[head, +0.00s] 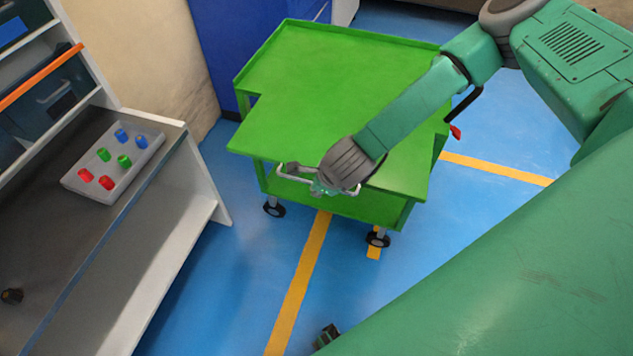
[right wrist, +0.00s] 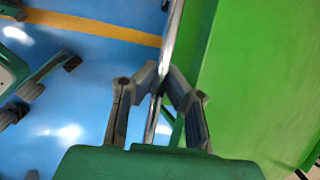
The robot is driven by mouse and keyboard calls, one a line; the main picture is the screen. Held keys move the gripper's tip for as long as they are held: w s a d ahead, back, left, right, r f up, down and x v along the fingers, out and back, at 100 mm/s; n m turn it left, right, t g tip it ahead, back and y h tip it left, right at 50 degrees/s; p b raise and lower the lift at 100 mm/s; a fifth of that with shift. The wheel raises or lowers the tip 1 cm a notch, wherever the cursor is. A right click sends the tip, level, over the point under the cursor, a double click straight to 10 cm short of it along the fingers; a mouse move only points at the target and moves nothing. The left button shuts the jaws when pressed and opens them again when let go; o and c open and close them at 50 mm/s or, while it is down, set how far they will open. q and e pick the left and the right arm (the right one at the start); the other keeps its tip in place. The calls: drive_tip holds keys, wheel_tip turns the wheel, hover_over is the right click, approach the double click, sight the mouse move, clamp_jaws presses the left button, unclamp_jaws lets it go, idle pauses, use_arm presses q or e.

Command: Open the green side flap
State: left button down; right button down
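The green cart (head: 330,90) stands on the blue floor, with a flat green top and a pale metal handle (head: 288,176) on its near side. A green panel (head: 300,150) forms the near part of the top and looks roughly level; I cannot tell whether it is the flap. My right gripper (head: 322,187) is at the handle, partly hidden by my wrist. In the right wrist view my right gripper (right wrist: 164,78) has its fingertips closed on either side of the metal handle bar (right wrist: 172,40), with green cart panel (right wrist: 255,80) to the right. My left gripper is not seen.
A grey workbench (head: 150,220) at the left holds a tray (head: 73,182) with several red, green and blue pieces. A blue cabinet (head: 225,50) stands behind the cart.

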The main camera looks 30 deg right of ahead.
drive_tip(key=c, duration=1.9)
unclamp_jaws()
drive_tip(key=shift+w+a+r, duration=0.2)
drive_tip(key=shift+w+r, duration=0.2)
drive_tip(key=shift+r, duration=0.25)
drive_tip(key=shift+s+r, duration=0.1)
drive_tip(key=shift+s, duration=0.25)
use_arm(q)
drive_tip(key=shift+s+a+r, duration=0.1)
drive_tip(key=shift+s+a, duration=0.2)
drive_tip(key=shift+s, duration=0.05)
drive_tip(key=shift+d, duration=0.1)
use_arm(e)
drive_tip(key=v, duration=1.1)
drive_tip(key=shift+s+r, duration=0.25)
drive_tip(key=shift+s, duration=0.1)
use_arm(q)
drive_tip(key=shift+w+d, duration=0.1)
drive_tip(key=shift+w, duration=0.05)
